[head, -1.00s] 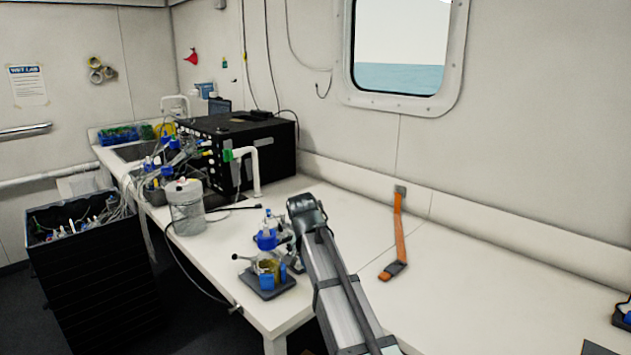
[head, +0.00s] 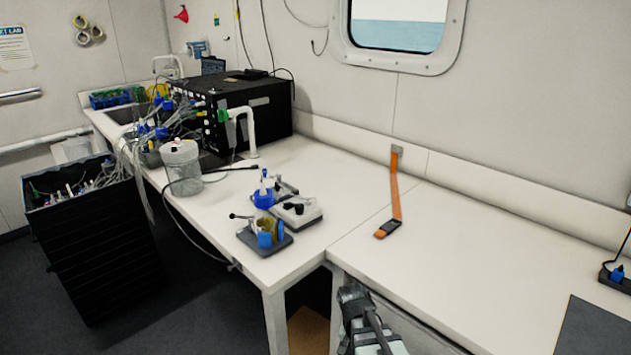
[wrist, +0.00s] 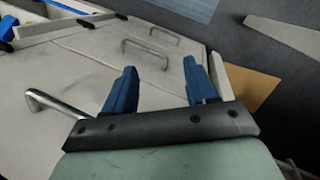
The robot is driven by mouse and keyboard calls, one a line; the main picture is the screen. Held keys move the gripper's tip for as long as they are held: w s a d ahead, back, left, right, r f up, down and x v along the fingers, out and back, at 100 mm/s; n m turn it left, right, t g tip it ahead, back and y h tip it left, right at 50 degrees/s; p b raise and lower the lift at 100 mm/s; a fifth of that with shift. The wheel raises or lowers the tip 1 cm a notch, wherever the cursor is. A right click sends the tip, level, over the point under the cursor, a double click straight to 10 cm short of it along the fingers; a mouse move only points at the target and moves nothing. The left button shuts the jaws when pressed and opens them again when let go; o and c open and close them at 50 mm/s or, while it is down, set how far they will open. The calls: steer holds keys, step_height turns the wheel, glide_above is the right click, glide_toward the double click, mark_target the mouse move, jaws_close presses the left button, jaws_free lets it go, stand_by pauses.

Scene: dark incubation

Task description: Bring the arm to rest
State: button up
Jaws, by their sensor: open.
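My arm (head: 367,318) shows at the bottom of the head view, low in front of the bench's front edge. The gripper's fingers cannot be made out there. In the wrist view my gripper (wrist: 160,90) has its two blue fingers well apart, with nothing between them. Beyond the fingers are pale cabinet fronts with metal handles (wrist: 150,52).
The white bench (head: 340,215) carries a black box (head: 245,115), a clear jar (head: 181,168), a small stand with blue parts (head: 265,238) and an orange strap (head: 396,190). A black crate (head: 95,240) stands at left. The bench's right part is largely clear.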

steer(key=s+d+f+n+g+y, duration=0.1)
steer(key=s+d+f+g, duration=0.1)
steer(key=s+f, duration=1.1)
steer(key=s+d+f+n+g+y, duration=0.1)
steer(key=s+d+f+n+g, duration=0.1)
steer(key=s+f, duration=1.1)
steer(key=shift+s+d+f, duration=0.15)
steer(key=shift+s+f, duration=0.2)
steer(key=shift+s, duration=0.8)
